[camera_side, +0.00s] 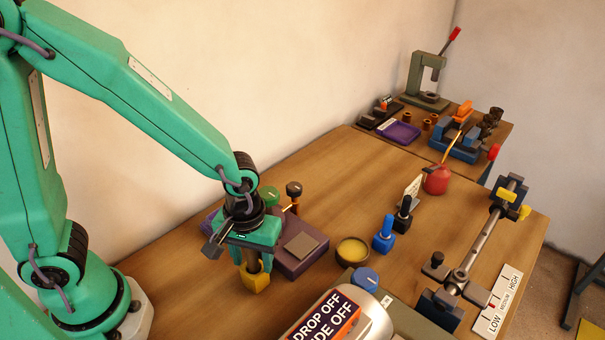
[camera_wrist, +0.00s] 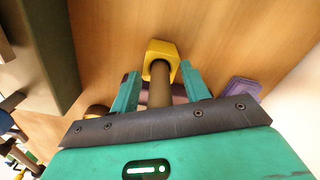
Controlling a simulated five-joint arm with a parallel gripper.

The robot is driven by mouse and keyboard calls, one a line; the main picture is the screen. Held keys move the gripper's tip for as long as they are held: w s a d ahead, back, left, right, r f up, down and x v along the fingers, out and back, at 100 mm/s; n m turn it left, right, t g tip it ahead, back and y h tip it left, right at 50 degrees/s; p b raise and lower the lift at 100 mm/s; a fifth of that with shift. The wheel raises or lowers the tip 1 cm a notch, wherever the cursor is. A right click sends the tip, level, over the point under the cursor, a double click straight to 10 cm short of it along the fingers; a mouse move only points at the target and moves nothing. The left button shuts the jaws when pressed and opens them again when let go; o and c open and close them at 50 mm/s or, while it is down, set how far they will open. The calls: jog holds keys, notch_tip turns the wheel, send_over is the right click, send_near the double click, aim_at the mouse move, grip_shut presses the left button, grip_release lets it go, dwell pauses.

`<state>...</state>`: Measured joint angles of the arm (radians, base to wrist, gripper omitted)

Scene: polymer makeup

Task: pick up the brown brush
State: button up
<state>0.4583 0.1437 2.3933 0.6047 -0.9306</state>
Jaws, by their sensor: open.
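The brown brush, with a brown handle (camera_wrist: 159,90), stands upright in a yellow block (camera_wrist: 160,50) in the wrist view. In the side view the yellow block (camera_side: 255,281) sits on the table below my gripper (camera_side: 251,257), and a short brown piece of the brush (camera_side: 253,266) shows above it. My gripper (camera_wrist: 161,82) points down and is open, one green finger on each side of the handle. I see a gap on the finger sides in the wrist view; contact is hard to judge. The upper part of the brush is hidden by the gripper.
A purple box with a grey plate (camera_side: 300,246) stands close to the gripper's right. A yellow-filled dish (camera_side: 352,251), a blue brush (camera_side: 384,236) and a black brush (camera_side: 404,216) in blocks lie further right. A large labelled cylinder (camera_side: 372,322) is in the foreground.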

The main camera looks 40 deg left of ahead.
jog(key=shift+c, duration=0.5)
grip_shut()
jog(key=shift+r, duration=0.1)
jog(key=shift+r, duration=4.95)
